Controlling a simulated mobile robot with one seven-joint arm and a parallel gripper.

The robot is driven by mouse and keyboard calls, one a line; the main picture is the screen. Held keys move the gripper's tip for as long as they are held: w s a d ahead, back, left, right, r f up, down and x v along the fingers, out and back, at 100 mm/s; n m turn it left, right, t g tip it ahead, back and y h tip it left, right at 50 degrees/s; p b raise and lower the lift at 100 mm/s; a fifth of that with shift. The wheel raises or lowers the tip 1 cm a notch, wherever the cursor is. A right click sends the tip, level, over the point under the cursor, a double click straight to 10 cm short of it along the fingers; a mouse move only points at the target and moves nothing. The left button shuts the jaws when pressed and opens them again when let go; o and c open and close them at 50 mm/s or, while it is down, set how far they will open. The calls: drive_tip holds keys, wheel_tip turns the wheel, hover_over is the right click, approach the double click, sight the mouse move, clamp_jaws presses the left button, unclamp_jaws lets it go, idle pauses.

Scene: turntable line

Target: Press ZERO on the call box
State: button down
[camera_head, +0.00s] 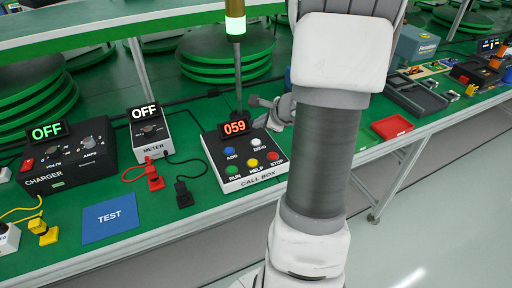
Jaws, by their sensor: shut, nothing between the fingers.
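The call box (264,178) is white with a black face and lies on the green bench in the middle. Its display (235,127) reads 059 in orange. The white ZERO button (256,142) is at its upper right; a blue ADD button (229,151) is to its left. Green RUN, yellow HELP and red STOP buttons line its front. My gripper (262,121) shows small and grey just beyond the ZERO button in the picture, and it is shut and empty. Its height above the box is hard to tell, and I see no contact with the button.
A charger (75,161) and a meter (150,136), both showing OFF, stand to the left. A blue TEST mat (110,218) and red and black clips lie nearby. A lamp post (236,65) rises behind the box. A red tray (392,127) is to the right.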

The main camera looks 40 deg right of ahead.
sight(259, 143)
drive_tip(key=shift+f+b, duration=1.5)
drive_tip(key=shift+f, duration=0.45)
idle(0.5)
drive_tip(key=shift+f+b, duration=0.4)
drive_tip(key=shift+b, duration=0.2)
drive_tip(key=shift+f+b, duration=0.35)
drive_tip(key=shift+b, duration=0.1)
idle(0.4)
drive_tip(key=shift+r, duration=0.15)
drive_tip(key=shift+r+p, duration=0.55)
drive_tip(key=shift+r, duration=0.05)
wheel_tip(259, 143, up, 5)
drive_tip(key=p, duration=0.4)
drive_tip(key=shift+r, duration=0.1)
